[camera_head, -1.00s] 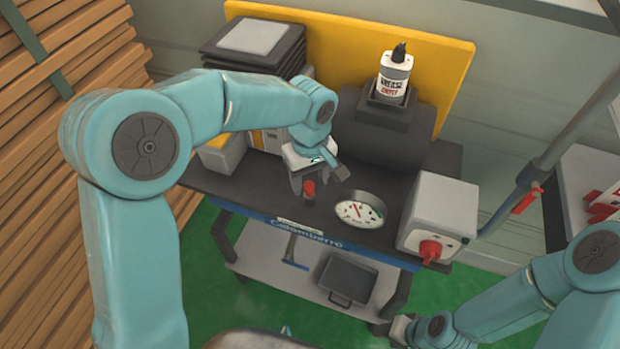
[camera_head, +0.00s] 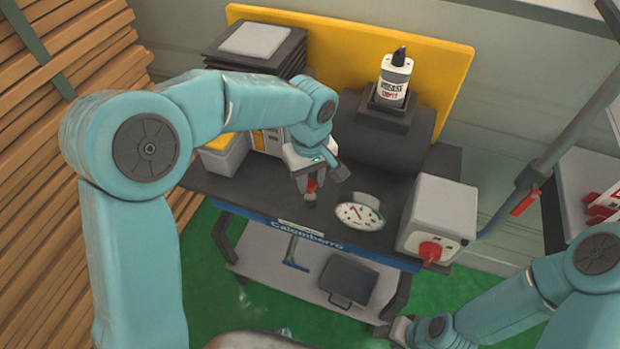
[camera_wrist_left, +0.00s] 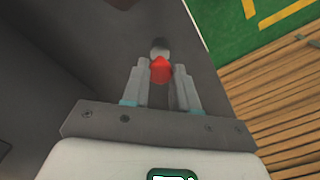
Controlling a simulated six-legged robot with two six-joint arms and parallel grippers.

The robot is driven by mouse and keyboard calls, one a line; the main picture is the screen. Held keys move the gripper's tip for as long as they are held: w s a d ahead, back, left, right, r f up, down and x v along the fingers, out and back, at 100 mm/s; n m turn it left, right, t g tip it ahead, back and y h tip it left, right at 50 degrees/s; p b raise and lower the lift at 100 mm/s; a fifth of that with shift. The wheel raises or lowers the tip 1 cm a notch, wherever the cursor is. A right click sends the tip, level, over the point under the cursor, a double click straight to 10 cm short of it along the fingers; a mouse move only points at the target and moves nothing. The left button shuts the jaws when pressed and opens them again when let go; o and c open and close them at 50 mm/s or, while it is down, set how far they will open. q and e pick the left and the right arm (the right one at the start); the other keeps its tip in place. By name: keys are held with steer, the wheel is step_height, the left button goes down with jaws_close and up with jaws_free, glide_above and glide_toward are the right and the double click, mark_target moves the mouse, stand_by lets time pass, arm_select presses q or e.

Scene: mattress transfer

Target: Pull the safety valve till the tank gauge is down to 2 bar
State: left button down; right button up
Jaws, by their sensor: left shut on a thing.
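The safety valve (camera_head: 311,186) is a small red knob on a short grey stem, on the dark top of the cart left of the gauge. My left gripper (camera_head: 313,186) is shut on the red knob from above. The left wrist view also shows the red knob (camera_wrist_left: 160,70) between the two grey fingers. The round white tank gauge (camera_head: 359,213) has a red needle and a green band; its figures are too small to read. My right gripper (camera_head: 400,330) is low at the right, and its jaws are not clear.
A grey box with a red rotary switch (camera_head: 430,251) stands right of the gauge. A dark tank (camera_head: 380,138) with a grease bottle (camera_head: 394,80) is behind. Stacked planks (camera_head: 40,200) stand at the left. A tray (camera_head: 348,281) is on the lower shelf.

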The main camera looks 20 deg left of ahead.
mark_target(310, 183)
arm_select(q)
steer(key=c, duration=0.9)
jaws_free()
steer(key=shift+o, duration=0.2)
step_height(310, 183, up, 16)
steer(key=shift+r+p, duration=0.25)
steer(key=shift+p, duration=0.15)
steer(key=shift+s+f, duration=0.1)
